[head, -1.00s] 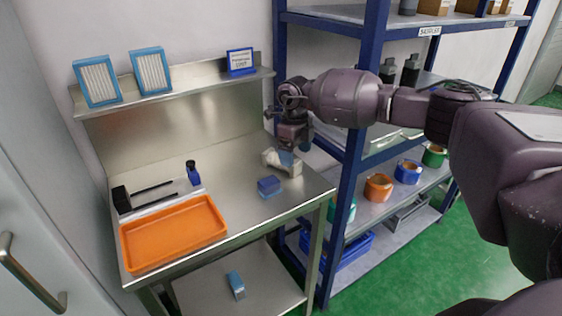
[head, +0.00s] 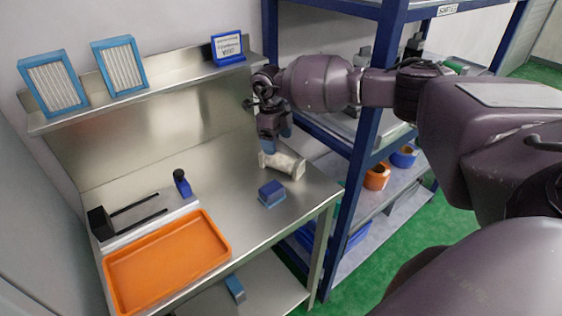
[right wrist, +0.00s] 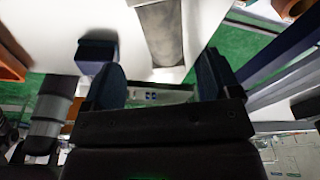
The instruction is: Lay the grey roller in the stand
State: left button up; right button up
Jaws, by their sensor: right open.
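The grey roller (head: 285,164) lies at the back right of the metal bench, pale with wider ends in the head view. It shows as a grey cylinder in the right wrist view (right wrist: 160,32), ahead of the fingers. I cannot tell whether a stand is under it. My right gripper (head: 278,143) is just above and behind the roller's left end, pointing down. In the right wrist view the gripper (right wrist: 157,82) is open, with nothing between its blue fingers. My left gripper is out of view.
A blue block (head: 271,193) sits in front of the roller. A blue-framed rack (head: 362,150) stands close on the right. The bench middle is clear.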

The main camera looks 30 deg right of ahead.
aim_at(281, 155)
jog(key=shift+f, duration=0.7)
jog(key=shift+s+d+f, duration=0.15)
jog(key=shift+f, duration=0.55)
jog(key=f, duration=0.4)
jog(key=shift+s+d+f+p, duration=0.15)
jog(key=shift+s+d+p, duration=0.05)
jog(key=shift+d+p, duration=0.1)
jog(key=c, duration=1.3)
notch_tip(281, 155, up, 9)
jog(key=p, duration=0.6)
jog(key=shift+c, duration=0.2)
pick_arm(q)
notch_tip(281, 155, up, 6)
jog(key=shift+p, duration=0.35)
pick_arm(e)
notch_tip(281, 155, up, 11)
